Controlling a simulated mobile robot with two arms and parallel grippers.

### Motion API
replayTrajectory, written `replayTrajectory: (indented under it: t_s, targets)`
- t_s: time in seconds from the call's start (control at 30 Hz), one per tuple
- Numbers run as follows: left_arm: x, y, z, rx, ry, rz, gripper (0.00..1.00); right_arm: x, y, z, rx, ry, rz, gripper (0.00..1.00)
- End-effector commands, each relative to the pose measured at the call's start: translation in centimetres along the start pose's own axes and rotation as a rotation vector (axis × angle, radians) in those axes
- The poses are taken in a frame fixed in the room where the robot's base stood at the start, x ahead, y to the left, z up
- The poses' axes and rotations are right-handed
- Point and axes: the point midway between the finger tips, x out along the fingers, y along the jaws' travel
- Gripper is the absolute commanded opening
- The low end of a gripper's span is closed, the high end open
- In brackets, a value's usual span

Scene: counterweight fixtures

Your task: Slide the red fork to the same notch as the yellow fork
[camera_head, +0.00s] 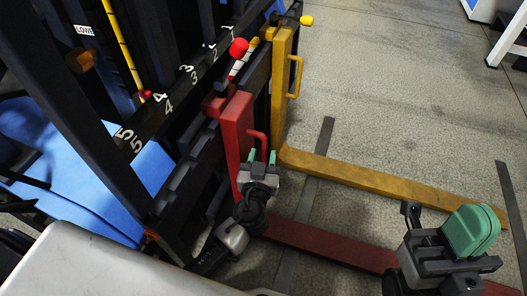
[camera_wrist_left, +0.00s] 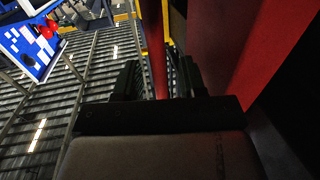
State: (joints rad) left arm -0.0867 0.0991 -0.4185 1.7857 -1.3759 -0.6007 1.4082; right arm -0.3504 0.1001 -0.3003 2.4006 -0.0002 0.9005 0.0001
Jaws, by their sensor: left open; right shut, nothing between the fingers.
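The red fork (camera_head: 236,130) hangs on the black numbered rail (camera_head: 178,92), nearer me than the yellow fork (camera_head: 282,80), which hangs near the "1" end. The red fork's exact notch is hard to tell. Its red knob (camera_head: 239,47) sticks up at the top, and its tine lies low along the floor. My left gripper (camera_head: 262,158) is open at the red fork's handle (camera_head: 258,140). In the left wrist view the red handle (camera_wrist_left: 155,55) stands between the open fingers (camera_wrist_left: 157,80). My right gripper (camera_head: 470,230) is shut and empty at the lower right.
The yellow fork's tine (camera_head: 390,182) runs along the floor to the right. Dark strips (camera_head: 318,150) cross the speckled floor. A yellow handle (camera_head: 296,75) and yellow knob (camera_head: 306,20) stick out from the yellow fork. Open floor lies at the upper right.

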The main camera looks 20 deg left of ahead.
Motion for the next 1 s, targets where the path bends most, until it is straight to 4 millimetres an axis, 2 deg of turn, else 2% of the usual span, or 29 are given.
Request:
replayTrajectory:
  t_s: [0.17,0.47,0.73,1.0]
  targets:
    - [1.5,0.0,0.0,0.000,0.000,0.000,0.41,0.0,0.0,0.0,0.000,-0.001,0.000,0.00]
    - [1.7,0.0,0.1,0.000,-0.001,0.000,0.41,0.0,0.0,0.0,0.000,-0.001,0.000,0.00]
    - [1.7,0.0,0.1,0.000,-0.001,0.000,0.01,0.0,0.0,0.0,0.000,-0.001,0.000,0.00]
    - [1.7,0.0,0.1,0.000,-0.001,0.000,0.00,0.0,0.0,0.0,0.000,-0.001,0.000,0.00]
